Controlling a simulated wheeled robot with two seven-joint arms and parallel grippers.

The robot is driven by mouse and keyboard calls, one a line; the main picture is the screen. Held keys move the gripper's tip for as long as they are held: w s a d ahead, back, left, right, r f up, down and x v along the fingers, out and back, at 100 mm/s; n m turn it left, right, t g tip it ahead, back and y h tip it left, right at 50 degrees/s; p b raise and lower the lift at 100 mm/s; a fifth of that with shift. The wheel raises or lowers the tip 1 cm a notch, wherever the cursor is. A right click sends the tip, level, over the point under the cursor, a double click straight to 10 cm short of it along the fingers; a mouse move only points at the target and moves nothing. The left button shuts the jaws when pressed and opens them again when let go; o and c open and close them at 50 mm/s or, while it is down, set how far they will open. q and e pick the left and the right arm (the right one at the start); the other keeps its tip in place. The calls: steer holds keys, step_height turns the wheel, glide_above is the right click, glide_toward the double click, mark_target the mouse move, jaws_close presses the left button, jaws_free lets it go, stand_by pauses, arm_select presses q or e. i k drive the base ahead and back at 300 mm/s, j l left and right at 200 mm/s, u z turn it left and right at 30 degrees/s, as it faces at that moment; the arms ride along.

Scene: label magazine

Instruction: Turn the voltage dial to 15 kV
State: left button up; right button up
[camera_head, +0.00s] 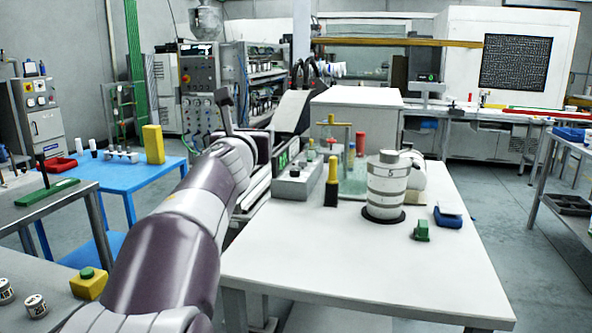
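A grey control box (296,182) stands at the left edge of the white table, with several small knobs on its top. A green display (282,159) shows just left of it, partly behind my arm. I cannot tell which knob is the voltage dial, and no kV scale is readable. My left arm reaches in from the bottom left towards the table's left edge. A grey part at its far end, probably my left gripper (226,108), sticks up left of the box; its fingers are not clear. My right gripper is not in view.
On the white table (300,255) stand a yellow-and-black tool (332,185), a banded white cylinder (388,188) marked 5, a green block (421,230) and a blue item (448,219). The table's front is clear. A blue table (110,180) stands left.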

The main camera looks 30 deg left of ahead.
mark_target(294, 173)
steer(key=i+j, duration=0.2)
steer(key=i, duration=0.25)
steer(key=i+j, duration=0.2)
steer(key=i, duration=0.2)
